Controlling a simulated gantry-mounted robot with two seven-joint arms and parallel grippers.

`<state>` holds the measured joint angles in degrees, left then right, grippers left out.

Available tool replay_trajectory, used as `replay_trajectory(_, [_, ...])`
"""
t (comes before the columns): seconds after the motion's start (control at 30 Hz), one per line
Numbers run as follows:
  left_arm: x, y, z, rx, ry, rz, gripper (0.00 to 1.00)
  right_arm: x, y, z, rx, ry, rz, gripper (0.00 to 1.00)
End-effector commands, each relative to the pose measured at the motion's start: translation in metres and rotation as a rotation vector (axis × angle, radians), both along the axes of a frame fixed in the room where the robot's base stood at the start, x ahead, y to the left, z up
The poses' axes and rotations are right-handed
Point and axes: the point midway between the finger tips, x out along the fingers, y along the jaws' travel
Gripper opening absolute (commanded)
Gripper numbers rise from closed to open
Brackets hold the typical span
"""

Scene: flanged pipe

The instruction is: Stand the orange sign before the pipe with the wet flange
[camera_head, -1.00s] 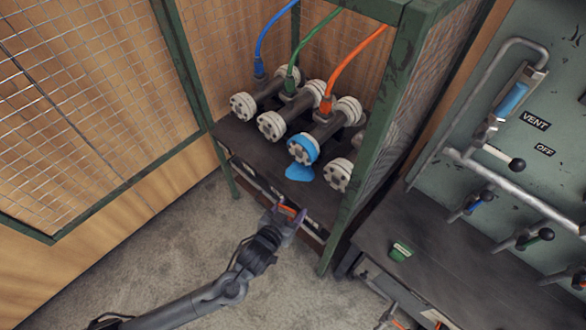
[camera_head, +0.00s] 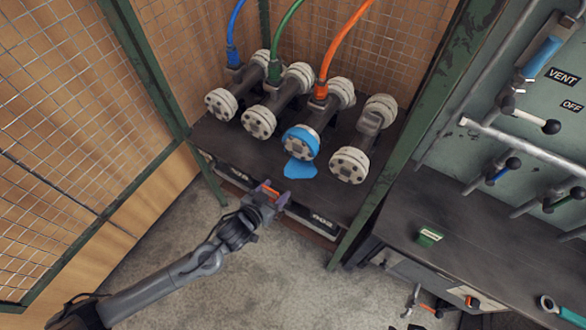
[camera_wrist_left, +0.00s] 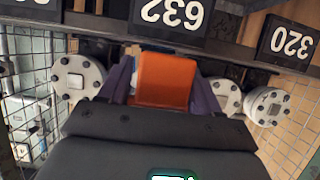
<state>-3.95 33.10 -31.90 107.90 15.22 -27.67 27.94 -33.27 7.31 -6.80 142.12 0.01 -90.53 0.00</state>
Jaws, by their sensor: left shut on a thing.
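My left gripper (camera_head: 272,195) is shut on the orange sign (camera_wrist_left: 163,80), which sits between the purple fingers in the left wrist view. In the head view, only a small orange part of the sign (camera_head: 269,188) shows. The gripper is at the shelf's front edge, short of the wet flange and a little to its left. The wet flange (camera_head: 300,141) is blue, on the third pipe from the left, with an orange hose. A blue puddle (camera_head: 300,169) lies on the shelf below it. My right gripper is not in view.
The shelf (camera_head: 220,141) carries several flanged pipes between green cage posts (camera_head: 395,195). Number plates line its front edge; one reads 632 (camera_wrist_left: 170,18). At right, a dark bench (camera_head: 480,230) holds a small green block (camera_head: 429,237). Bare shelf lies beside the puddle.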

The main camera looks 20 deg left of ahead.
Motion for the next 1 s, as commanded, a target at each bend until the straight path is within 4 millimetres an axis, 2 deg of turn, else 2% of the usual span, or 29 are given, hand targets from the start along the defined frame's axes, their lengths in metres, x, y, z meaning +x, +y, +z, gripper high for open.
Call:
replay_trajectory(0.03, [0.015, -0.002, -0.002, 0.001, -0.006, 0.000, 0.30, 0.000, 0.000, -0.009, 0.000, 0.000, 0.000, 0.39])
replay_trajectory(0.1, [0.031, -0.005, -0.002, 0.001, -0.006, 0.001, 0.30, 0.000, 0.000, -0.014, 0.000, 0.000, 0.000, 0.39])
replay_trajectory(0.3, [0.062, -0.010, -0.001, 0.000, -0.002, 0.001, 0.30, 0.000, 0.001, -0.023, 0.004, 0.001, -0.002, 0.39])
replay_trajectory(0.57, [0.076, -0.013, -0.001, 0.001, -0.001, 0.000, 0.30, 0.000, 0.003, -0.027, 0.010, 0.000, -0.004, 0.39])
replay_trajectory(0.83, [0.113, -0.019, -0.001, 0.001, -0.003, 0.001, 0.30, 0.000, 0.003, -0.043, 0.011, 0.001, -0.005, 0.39])
replay_trajectory(1.0, [0.111, -0.019, -0.007, 0.001, 0.000, 0.000, 0.30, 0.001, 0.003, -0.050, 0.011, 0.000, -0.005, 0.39])
